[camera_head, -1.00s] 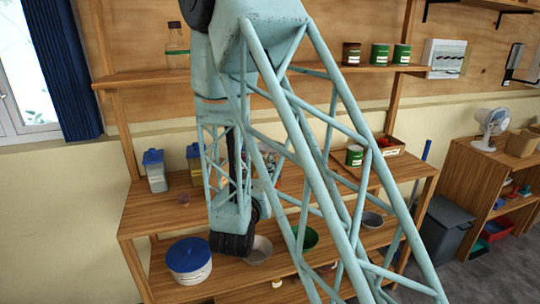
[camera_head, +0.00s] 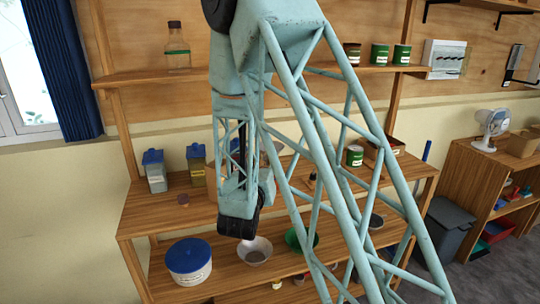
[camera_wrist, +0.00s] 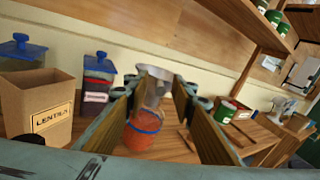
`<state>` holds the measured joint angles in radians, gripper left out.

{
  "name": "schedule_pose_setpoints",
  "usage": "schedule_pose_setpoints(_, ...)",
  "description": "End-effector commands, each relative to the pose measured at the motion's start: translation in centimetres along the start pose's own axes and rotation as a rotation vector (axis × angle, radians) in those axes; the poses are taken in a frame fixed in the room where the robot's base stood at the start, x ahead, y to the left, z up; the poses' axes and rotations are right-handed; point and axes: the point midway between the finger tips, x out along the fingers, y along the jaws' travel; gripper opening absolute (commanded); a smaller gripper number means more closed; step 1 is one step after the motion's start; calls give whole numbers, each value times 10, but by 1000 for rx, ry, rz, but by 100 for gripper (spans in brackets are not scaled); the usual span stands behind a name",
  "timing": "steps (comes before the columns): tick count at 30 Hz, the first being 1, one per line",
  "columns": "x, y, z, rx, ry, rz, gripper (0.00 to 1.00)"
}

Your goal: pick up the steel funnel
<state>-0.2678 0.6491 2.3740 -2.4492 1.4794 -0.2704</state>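The steel funnel (camera_wrist: 152,88) shows in the wrist view, grey and wide-topped, at the top of a clear jar with orange contents and a blue band (camera_wrist: 142,130). My gripper (camera_wrist: 159,92) is open, its two fingers spread to the left and right of the funnel in the picture. I cannot tell how far beyond the fingertips the funnel is, and I see no clear contact. In the head view my arm hides the funnel and the fingers.
A cardboard box labelled lentils (camera_wrist: 38,105) and blue-lidded containers (camera_wrist: 98,75) stand left of the funnel. Green tins (camera_wrist: 226,110) stand to the right. Below the bench, a shelf holds a blue-lidded tub (camera_head: 189,262) and a grey bowl (camera_head: 255,251).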

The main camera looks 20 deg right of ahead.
Motion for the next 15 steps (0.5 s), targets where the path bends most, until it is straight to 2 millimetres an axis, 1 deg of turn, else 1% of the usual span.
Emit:
schedule_pose_setpoints(5, 0, 0, 0, 0, 0, 0, 23)
schedule_pose_setpoints(12, 0, 0, 0, 0, 0, 0, 1)
schedule_pose_setpoints(15, 0, 0, 0, 0, 0, 0, 0)
